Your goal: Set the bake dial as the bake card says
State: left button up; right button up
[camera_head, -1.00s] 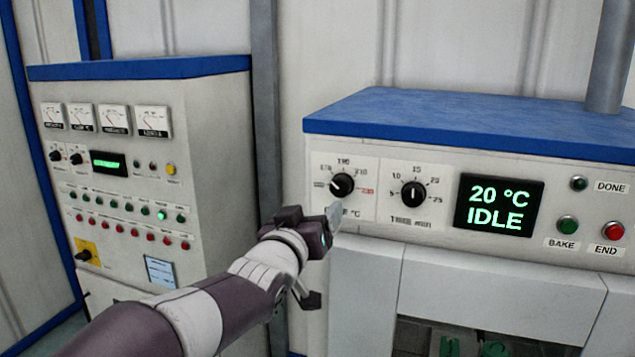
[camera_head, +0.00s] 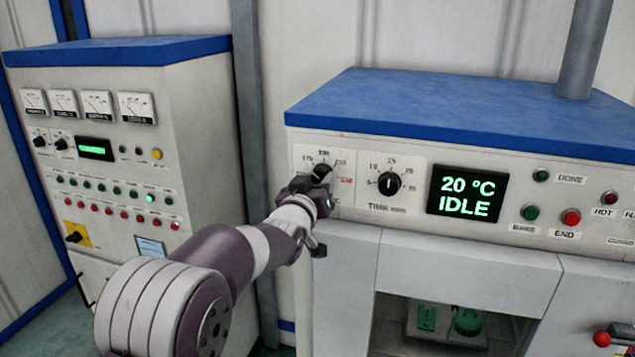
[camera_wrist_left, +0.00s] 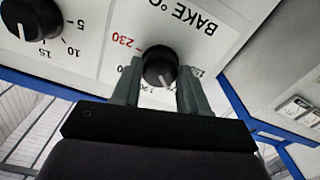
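The bake dial (camera_head: 321,170) is a black knob on the oven's front panel, partly hidden by my left gripper (camera_head: 318,185) in the head view. In the left wrist view the bake dial (camera_wrist_left: 160,63) appears upside down, with a red 230 beside it. Its white pointer line is near the 190 mark; the exact setting is unclear. The left gripper's fingers (camera_wrist_left: 160,82) stand on either side of the knob, with narrow gaps showing. My right gripper is out of view. I cannot identify a bake card in these views.
Right of the bake dial are the time dial (camera_head: 391,183) and a display (camera_head: 467,194) reading 20 °C IDLE. Green BAKE (camera_head: 530,212) and red END (camera_head: 571,217) buttons sit farther right. A control cabinet (camera_head: 205,150) stands at the left.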

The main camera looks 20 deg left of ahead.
pick_arm(q)
jog(key=shift+c, duration=1.3)
jog(key=shift+f, duration=0.1)
jog(key=shift+f+b, duration=0.1)
jog(key=shift+b, duration=0.55)
jog(key=m+b, duration=0.2)
jog(key=b, duration=0.2)
jog(key=m+b, duration=0.3)
jog(key=b, duration=0.1)
jog(key=shift+f+m+b, duration=0.2)
jog(key=shift+m+b, duration=0.1)
jog(key=shift+b, duration=0.05)
jog(key=shift+r+m+b, duration=0.15)
jog(key=shift+m+b, duration=0.8)
jog(key=shift+m, duration=0.15)
jog(key=shift+r+m+b, duration=0.15)
jog(key=shift+m+b, duration=0.35)
jog(key=shift+m, duration=0.4)
jog(key=o, duration=0.9)
jog(key=shift+o, duration=0.8)
jog(key=shift+w, duration=0.2)
